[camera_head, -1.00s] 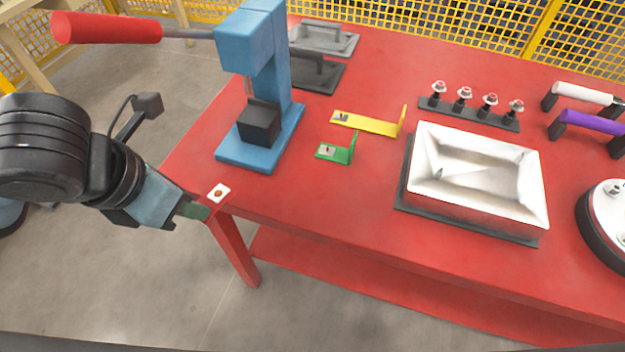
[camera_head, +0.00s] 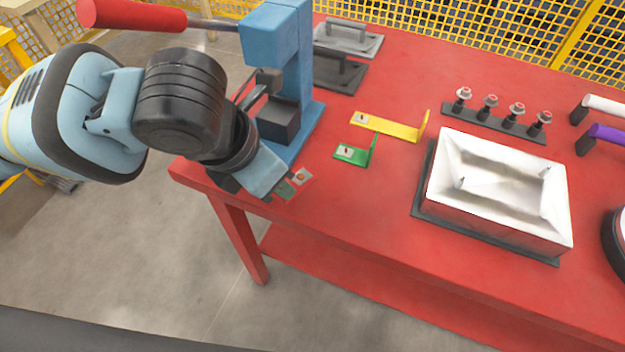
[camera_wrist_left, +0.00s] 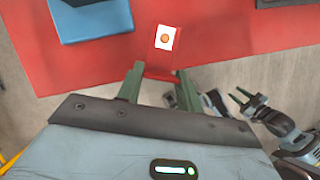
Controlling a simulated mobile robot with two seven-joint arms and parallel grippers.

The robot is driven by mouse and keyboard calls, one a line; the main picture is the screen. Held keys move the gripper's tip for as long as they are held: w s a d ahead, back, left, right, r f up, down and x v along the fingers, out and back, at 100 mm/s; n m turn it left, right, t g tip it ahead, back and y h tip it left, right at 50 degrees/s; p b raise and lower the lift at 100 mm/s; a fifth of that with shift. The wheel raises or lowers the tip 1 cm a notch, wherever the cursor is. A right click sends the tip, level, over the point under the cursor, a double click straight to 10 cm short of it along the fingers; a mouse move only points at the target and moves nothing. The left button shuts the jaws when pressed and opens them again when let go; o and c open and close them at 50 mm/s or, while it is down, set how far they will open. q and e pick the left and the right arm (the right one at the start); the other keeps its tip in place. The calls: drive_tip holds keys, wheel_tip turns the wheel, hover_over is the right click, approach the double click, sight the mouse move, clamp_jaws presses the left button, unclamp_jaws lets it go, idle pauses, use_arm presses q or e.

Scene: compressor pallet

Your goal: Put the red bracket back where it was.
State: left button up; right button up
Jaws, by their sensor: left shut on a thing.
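My left gripper (camera_head: 284,191) is at the near left corner of the red table, beside the blue press. In the left wrist view its green fingers (camera_wrist_left: 160,84) are shut on the red bracket (camera_wrist_left: 160,76), which shows as a thin red strip between the tips. In the head view I cannot make the bracket out clearly.
The blue press (camera_head: 276,30) with a red lever stands close behind my left gripper. A green bracket (camera_head: 356,154) and a yellow bracket (camera_head: 395,127) lie to the right. A white bin (camera_head: 500,215) stands farther right. Red tabletop between them is clear.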

use_arm(q)
drive_tip(key=shift+w+d+f, duration=0.1)
drive_tip(key=shift+w+d, duration=0.25)
drive_tip(key=shift+d, duration=0.6)
drive_tip(key=shift+w+d+f, duration=0.15)
drive_tip(key=shift+w+d, duration=0.25)
drive_tip(key=shift+d, duration=0.5)
drive_tip(key=shift+w+d+f, duration=0.1)
drive_tip(key=shift+w+d, duration=0.25)
drive_tip(key=shift+d, duration=0.6)
wheel_tip(320, 180, down, 3)
drive_tip(key=shift+f+b, duration=0.15)
drive_tip(key=shift+b, duration=0.3)
drive_tip(key=shift+f, duration=0.1)
drive_tip(key=o, duration=1.1)
drive_tip(key=shift+o, duration=0.2)
